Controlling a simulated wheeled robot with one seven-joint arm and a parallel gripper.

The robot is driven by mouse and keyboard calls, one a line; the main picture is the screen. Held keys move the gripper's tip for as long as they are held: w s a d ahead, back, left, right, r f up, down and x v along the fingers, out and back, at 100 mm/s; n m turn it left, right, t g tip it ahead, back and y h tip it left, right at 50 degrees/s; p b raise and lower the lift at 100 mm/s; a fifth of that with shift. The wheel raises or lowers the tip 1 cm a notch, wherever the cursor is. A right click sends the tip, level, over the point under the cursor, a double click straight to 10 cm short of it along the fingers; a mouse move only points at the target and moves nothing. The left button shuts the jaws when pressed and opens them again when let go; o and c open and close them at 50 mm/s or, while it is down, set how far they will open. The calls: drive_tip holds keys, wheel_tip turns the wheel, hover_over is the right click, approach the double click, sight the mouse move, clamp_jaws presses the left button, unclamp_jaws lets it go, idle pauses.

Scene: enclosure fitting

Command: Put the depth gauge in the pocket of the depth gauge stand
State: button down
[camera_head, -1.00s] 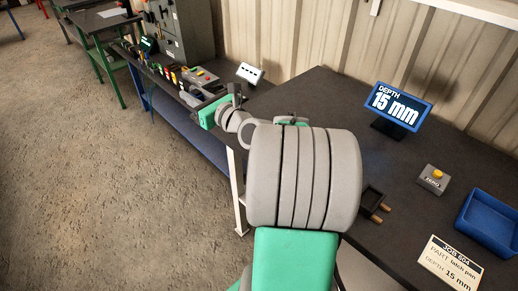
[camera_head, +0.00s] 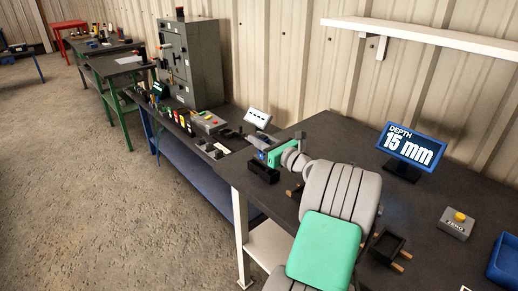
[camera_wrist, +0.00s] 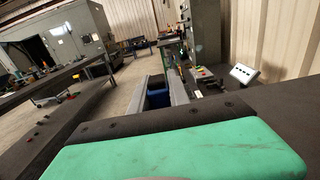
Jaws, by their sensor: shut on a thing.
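My gripper (camera_head: 263,153) is at the far left end of the dark workbench, with its green and grey wrist behind it. It is shut on a small blue and dark piece, which I take to be the depth gauge (camera_head: 262,156). In the wrist view the blue piece (camera_wrist: 158,99) sits between the two grey fingers. A black open-topped box (camera_head: 264,173), seemingly the depth gauge stand, stands just below and in front of the fingertips in the head view. I cannot tell whether the gauge touches it or is inside its pocket.
A blue display (camera_head: 411,148) reads "DEPTH 15 mm". A grey box with a yellow button (camera_head: 457,222), a blue tray (camera_head: 503,262) and a black holder with wooden pegs (camera_head: 386,246) are on the right of the bench. A neighbouring bench holds a white panel (camera_head: 257,118) and small parts.

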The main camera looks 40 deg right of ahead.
sight(259, 158)
wheel_tip(259, 158, down, 3)
drive_tip(key=shift+r, duration=0.1)
drive_tip(key=c, duration=1.3)
unclamp_jaws()
drive_tip(key=shift+o, duration=0.2)
